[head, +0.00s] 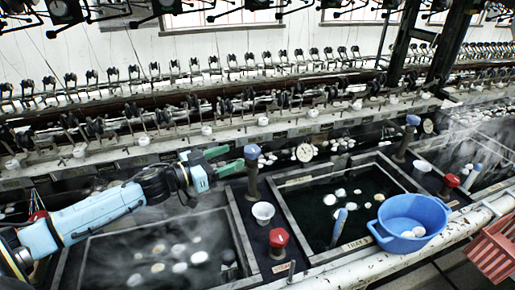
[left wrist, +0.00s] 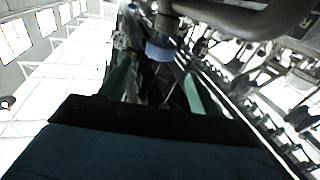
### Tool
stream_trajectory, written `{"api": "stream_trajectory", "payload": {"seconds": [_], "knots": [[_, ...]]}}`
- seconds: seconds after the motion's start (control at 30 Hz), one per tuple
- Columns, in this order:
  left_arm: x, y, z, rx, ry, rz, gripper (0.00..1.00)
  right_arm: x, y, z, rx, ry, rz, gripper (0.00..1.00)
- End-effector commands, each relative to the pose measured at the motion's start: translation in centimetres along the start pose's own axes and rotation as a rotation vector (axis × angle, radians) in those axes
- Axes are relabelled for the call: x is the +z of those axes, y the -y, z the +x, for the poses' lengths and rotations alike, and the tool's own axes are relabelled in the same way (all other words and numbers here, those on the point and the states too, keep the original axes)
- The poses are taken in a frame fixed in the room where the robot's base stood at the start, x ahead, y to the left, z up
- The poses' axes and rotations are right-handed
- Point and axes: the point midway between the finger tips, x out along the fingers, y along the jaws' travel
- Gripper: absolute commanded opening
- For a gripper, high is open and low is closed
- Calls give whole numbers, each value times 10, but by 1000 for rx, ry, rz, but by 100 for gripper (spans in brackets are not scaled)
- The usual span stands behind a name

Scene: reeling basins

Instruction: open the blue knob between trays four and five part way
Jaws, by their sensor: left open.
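A blue knob (head: 252,152) tops a dark upright post between the steaming left tray (head: 235,222) and the dark-water tray (head: 292,200) to its right. My left gripper (head: 230,161) reaches in from the left with its green fingers open, their tips close to the left side of the knob. In the left wrist view the blue knob (left wrist: 160,50) shows beyond and between the spread fingers of the gripper (left wrist: 160,72). I cannot tell whether a finger touches it. My right gripper is out of view.
A red knob (head: 279,238) and a white cup (head: 263,212) stand in front of the post. A blue basin (head: 413,215) sits at the front right, near a red crate (head: 493,250). Another blue knob (head: 413,120) stands farther right. Reeling machinery runs behind.

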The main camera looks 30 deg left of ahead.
Motion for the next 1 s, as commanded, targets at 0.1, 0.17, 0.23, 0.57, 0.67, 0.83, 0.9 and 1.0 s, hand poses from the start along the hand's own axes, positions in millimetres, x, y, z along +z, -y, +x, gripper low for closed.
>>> {"api": "stream_trajectory", "payload": {"seconds": [0.1, 0.17, 0.23, 0.57, 0.67, 0.83, 0.9, 1.0], "knots": [[-1, 0, 16, 1, -3, 1, 62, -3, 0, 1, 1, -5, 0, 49], [-1, 0, 24, 0, -3, 1, 62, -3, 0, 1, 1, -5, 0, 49], [-1, 0, 34, 0, -4, 1, 62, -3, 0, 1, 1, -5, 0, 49], [-1, 0, 77, -1, -2, -1, 62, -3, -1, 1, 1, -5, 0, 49], [0, 0, 86, -1, -2, 0, 62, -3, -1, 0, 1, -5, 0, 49], [0, 0, 96, 0, -1, 0, 62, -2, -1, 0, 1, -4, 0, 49], [0, 0, 97, 0, 0, 0, 62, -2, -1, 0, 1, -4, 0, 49], [0, 0, 98, 0, 0, 0, 62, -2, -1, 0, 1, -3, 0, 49]]}}
